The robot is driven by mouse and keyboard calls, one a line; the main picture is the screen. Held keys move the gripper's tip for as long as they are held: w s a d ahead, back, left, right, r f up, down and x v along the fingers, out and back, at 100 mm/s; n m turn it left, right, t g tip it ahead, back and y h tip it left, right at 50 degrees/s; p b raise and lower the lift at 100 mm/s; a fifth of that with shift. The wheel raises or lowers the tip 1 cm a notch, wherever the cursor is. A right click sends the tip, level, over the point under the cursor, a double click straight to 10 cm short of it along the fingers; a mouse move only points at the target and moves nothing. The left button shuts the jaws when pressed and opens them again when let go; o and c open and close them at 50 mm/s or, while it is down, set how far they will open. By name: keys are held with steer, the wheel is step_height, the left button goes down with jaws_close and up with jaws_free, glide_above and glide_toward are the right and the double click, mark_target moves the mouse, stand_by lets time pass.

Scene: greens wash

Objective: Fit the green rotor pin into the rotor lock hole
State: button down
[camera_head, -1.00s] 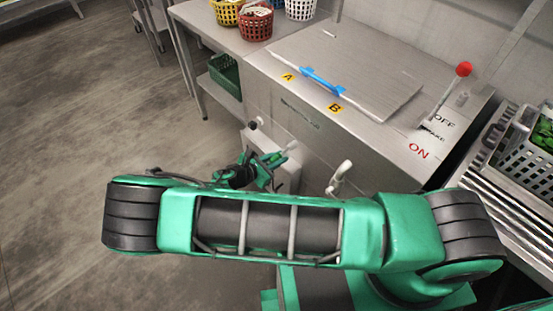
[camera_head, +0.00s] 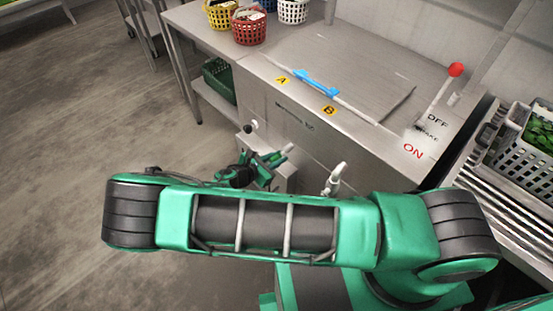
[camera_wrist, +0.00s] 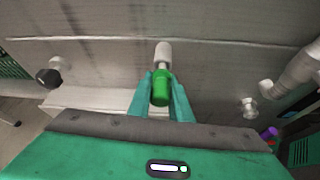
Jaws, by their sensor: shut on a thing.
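My gripper (camera_wrist: 161,92) is shut on the green rotor pin (camera_wrist: 160,89), whose green body sits between the two teal fingers in the wrist view. A pale cylindrical part (camera_wrist: 163,50) lies directly beyond the green body, in front of the steel machine face. I cannot tell whether it belongs to the pin or to a fitting on the machine. No open rotor lock hole can be made out. In the head view my gripper (camera_head: 266,170) is small and low, close to the machine's front, partly behind my arm.
The steel washer (camera_head: 290,125) has a lid with a blue handle (camera_head: 316,83) and a red-knobbed lever (camera_head: 455,70). A dark knob (camera_wrist: 48,78) and a white fitting (camera_head: 335,179) flank the gripper. Baskets (camera_head: 249,27) stand on the left table. Floor at left is clear.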

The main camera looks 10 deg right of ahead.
steer(key=shift+w+d, duration=0.4)
steer(key=shift+d, duration=0.25)
steer(key=c, duration=1.5)
jaws_free()
steer(key=shift+c, duration=0.2)
steer(key=v, duration=1)
steer(key=shift+s+a+r, duration=0.15)
steer(key=shift+a+r, duration=0.05)
steer(key=shift+a, duration=0.05)
steer(key=shift+s, duration=0.1)
